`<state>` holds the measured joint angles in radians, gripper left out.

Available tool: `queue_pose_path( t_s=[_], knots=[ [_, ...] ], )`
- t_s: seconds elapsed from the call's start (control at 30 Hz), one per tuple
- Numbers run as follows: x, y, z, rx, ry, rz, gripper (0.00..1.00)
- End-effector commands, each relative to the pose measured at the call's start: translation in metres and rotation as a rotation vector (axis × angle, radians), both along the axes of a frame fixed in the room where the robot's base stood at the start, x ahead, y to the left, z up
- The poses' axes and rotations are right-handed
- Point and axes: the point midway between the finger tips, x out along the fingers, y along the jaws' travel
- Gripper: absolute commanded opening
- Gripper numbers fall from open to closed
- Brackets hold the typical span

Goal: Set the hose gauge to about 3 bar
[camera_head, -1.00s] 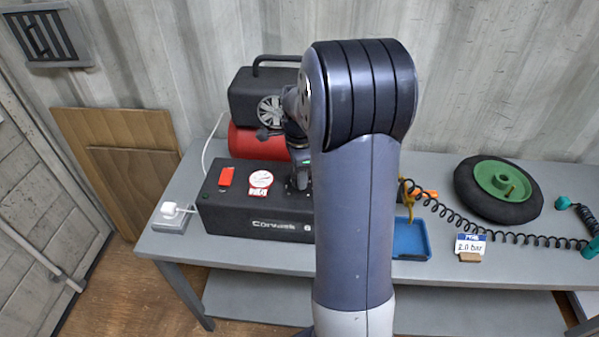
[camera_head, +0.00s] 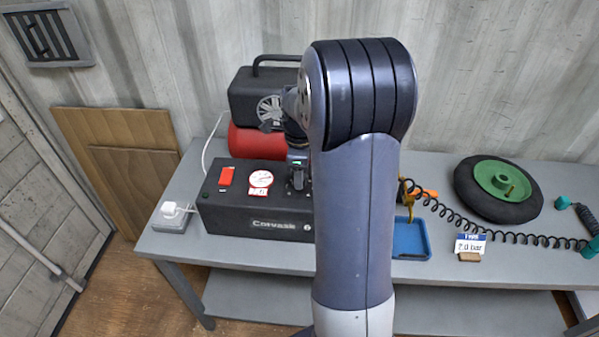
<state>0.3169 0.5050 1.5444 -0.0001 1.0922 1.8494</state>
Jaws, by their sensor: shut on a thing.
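The dark compressor control box (camera_head: 225,220) stands at the left of the bench. On its top, a small round white gauge (camera_head: 260,179) with a red rim faces up; its reading is too small to make out. My gripper (camera_head: 298,186) points down at the box top just right of the gauge. It is shut on what seems to be a dark knob there, mostly hidden by the jaws and my arm. A red switch (camera_head: 226,176) sits left of the gauge. A black coiled hose (camera_head: 450,212) runs along the bench to the right of my arm.
A red tank (camera_head: 255,143) with a dark motor stands behind the box. Right of my arm are a blue tray (camera_head: 411,238), a card reading about 2.0 bar (camera_head: 470,245) and a green-hubbed wheel (camera_head: 498,188).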

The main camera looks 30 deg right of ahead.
Motion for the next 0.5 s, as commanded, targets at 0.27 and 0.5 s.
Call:
queue_pose_path(
  t_s=[0.27,0.5],
  knots=[
    [0.0005,-0.0005,0.0009,-0.002,-0.002,0.001,0.47],
    [0.0001,-0.0002,0.0003,-0.001,-0.001,0.001,0.59]
  ],
)
